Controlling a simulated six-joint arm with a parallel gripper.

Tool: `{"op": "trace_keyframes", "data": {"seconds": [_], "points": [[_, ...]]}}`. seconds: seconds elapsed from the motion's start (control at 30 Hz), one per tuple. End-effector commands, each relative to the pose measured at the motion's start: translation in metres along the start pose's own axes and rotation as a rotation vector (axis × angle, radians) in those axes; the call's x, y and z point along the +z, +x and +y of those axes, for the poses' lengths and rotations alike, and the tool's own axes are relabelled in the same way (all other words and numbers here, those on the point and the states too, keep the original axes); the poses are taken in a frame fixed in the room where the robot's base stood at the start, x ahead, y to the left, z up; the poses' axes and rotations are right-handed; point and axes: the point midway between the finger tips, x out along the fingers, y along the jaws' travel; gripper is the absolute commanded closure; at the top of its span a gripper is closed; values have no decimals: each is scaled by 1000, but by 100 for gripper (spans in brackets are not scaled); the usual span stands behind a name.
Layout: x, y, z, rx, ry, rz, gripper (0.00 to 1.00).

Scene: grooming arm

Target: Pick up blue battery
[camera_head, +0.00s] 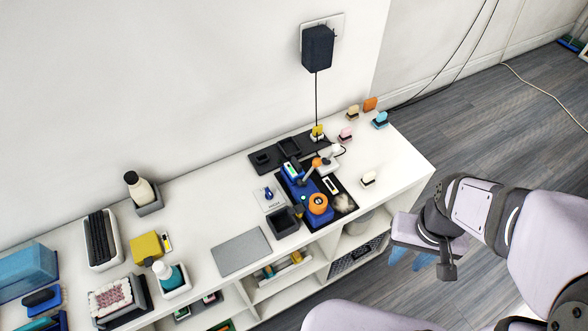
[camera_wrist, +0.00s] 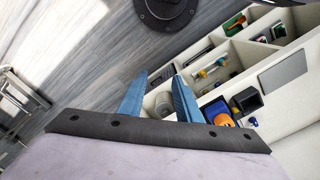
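A small blue upright object (camera_head: 268,193) stands on a white card on the white shelf top. It may be the blue battery, but it is too small to tell. It also seems to show as a small blue shape in the wrist view (camera_wrist: 253,121). A blue tray (camera_head: 292,187) beside it holds other small items, including an orange round piece (camera_head: 318,203). My gripper (camera_head: 404,268) has blue fingers and hangs off the front right of the shelf, well away from these things. In the wrist view, my gripper (camera_wrist: 159,75) is open and empty.
A grey mat (camera_head: 240,252) lies left of a dark open box (camera_head: 284,222). A black device (camera_head: 317,47) hangs on the wall, its cable running down to the shelf. A white bottle (camera_head: 138,186) and small colored blocks stand around.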

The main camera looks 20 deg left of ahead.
Motion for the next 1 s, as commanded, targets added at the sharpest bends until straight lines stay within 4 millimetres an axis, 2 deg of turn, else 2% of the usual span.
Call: {"op": "trace_keyframes", "data": {"seconds": [0.33,0.43,0.77,0.87,1.0], "points": [[0,0,0,0,0,0,69],[0,0,0,0,0,0,45],[-2,0,-1,0,-3,1,44],[-11,-2,-4,-1,-21,3,44],[-42,-6,-16,-4,-78,15,44]]}}
